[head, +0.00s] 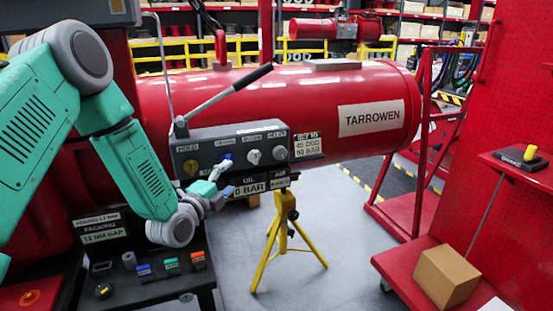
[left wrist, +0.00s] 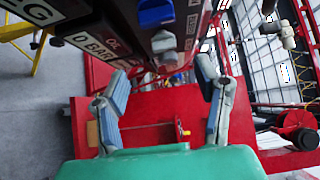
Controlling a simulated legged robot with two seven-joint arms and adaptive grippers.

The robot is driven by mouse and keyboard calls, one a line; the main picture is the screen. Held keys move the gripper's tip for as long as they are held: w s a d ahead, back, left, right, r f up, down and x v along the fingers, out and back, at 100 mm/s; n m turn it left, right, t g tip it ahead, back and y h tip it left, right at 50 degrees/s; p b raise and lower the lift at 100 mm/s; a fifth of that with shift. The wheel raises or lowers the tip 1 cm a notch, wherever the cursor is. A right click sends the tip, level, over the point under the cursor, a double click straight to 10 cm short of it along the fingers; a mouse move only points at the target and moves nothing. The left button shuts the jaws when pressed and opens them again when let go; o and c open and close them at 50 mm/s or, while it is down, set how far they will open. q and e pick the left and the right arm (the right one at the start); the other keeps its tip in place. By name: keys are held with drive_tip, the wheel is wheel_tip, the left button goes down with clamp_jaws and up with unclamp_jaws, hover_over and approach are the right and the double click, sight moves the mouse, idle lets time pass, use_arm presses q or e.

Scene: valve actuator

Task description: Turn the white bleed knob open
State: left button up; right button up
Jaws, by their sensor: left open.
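A dark control panel (head: 235,142) fronts the red tank, with a row of knobs on its face. The white knob (head: 253,156) sits right of the blue knob (head: 226,160). A pale grey knob (head: 280,152) is at the right end and a yellow knob (head: 190,167) at the left. My left gripper (head: 224,177) is just in front of the panel, below the blue knob and left of the white one. In the left wrist view its fingers (left wrist: 164,68) are spread and empty; the blue knob (left wrist: 155,12) and a whitish knob (left wrist: 163,42) lie beyond them. My right gripper is not in view.
A lever (head: 235,87) rises above the panel. A yellow tripod (head: 285,235) stands below it. A black bench (head: 150,275) with small coloured parts is lower left. A red cart (head: 400,262) with a cardboard box (head: 446,276) is at right. Floor between is clear.

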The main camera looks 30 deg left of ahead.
sight(256, 159)
use_arm(q)
drive_tip(key=w, duration=0.8)
drive_tip(key=w+a+b, duration=0.1)
drive_tip(key=w, duration=0.4)
drive_tip(key=shift+d+r, duration=0.1)
drive_tip(key=shift+d, duration=0.25)
drive_tip(key=shift+w+d+r, duration=0.1)
drive_tip(key=shift+d, duration=0.65)
drive_tip(key=c, duration=1.2)
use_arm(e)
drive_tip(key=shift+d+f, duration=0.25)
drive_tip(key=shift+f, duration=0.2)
